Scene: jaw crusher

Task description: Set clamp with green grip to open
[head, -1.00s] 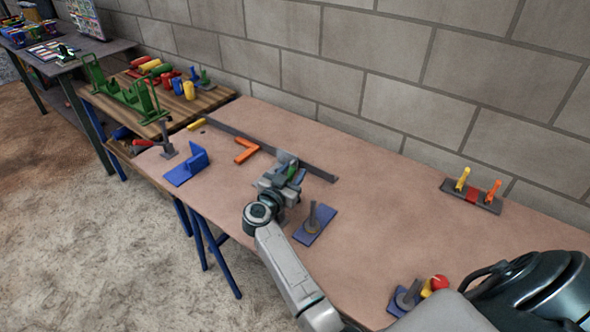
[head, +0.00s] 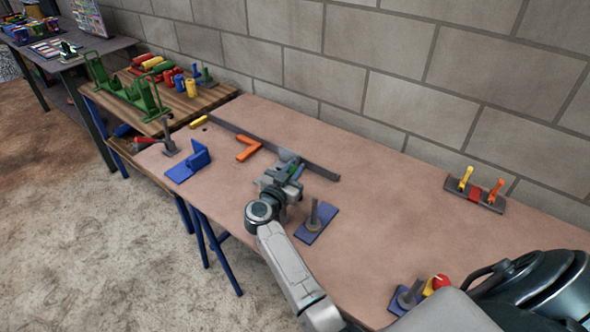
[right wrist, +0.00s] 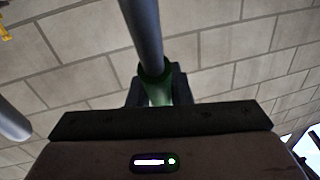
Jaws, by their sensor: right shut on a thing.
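The clamp's green grip (head: 295,171) shows as a small patch at my right gripper (head: 288,171), near the middle of the table. The gripper and wrist hide most of this clamp. In the right wrist view the green grip (right wrist: 158,92) sits between the two dark fingers of my right gripper (right wrist: 158,86), which are shut on it. A grey rod (right wrist: 143,28) runs from the grip to the top of that view. I cannot tell the lever's angle from the head view. My left gripper is not in view.
A blue plate with a grey post (head: 315,222) stands close right of my gripper. An orange angle piece (head: 247,150), a long dark bar (head: 270,148) and a blue bracket (head: 190,165) lie to the left. Orange and yellow clamps (head: 478,190) stand by the wall. The table's right middle is clear.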

